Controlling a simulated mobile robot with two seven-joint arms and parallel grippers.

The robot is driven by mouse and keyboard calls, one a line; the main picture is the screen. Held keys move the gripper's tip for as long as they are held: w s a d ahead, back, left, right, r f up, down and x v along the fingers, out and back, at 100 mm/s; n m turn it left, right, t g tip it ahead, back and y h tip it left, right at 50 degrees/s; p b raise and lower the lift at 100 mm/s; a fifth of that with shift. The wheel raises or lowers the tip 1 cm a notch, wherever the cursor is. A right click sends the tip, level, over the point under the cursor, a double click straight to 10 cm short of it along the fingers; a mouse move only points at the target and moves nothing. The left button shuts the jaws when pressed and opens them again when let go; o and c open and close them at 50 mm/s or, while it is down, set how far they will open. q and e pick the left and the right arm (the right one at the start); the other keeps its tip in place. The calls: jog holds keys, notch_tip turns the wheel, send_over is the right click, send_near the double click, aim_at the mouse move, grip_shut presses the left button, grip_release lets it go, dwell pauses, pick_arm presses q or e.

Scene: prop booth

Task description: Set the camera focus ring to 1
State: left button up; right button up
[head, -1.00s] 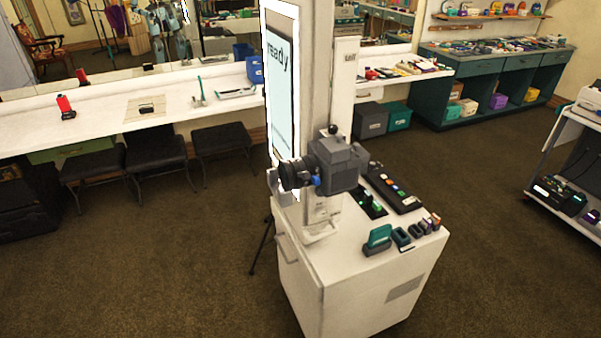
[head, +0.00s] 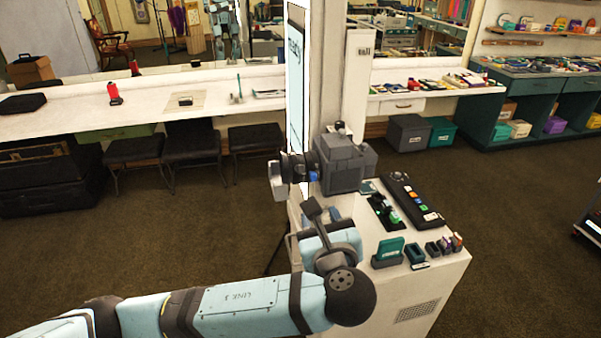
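The camera (head: 345,166) is a grey boxy body on a white cabinet unit, with its dark lens (head: 293,167) pointing left. A small blue part (head: 314,176) shows at the lens, near the body. The focus ring's markings are too small to read, so its setting cannot be told. My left arm comes in from the lower left and bends up at the cabinet's front left. My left gripper (head: 322,211) is just below the lens and appears apart from it. Its fingers are small and partly overlap the wrist, so their opening is unclear. My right gripper is out of view.
The white cabinet top (head: 375,232) holds a black button panel (head: 411,198), a green block (head: 388,250) and several small blocks. A tall lit screen (head: 296,95) stands behind the lens. Stools (head: 192,145) stand under the long white counter (head: 60,122). Open carpet lies to the right.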

aim_at(301, 171)
pick_arm(q)
jog(key=shift+m+t+y, duration=0.5)
jog(key=shift+y, duration=0.3)
jog(key=p+x, duration=0.1)
jog(key=x, duration=0.3)
jog(key=r+p+x, duration=0.1)
jog(key=x, duration=0.4)
jog(key=r+x, duration=0.1)
jog(key=x, duration=0.4)
jog(key=shift+s+a+r+p, duration=0.15)
jog(key=shift+a+p, duration=0.1)
jog(key=shift+p, duration=0.15)
grip_shut()
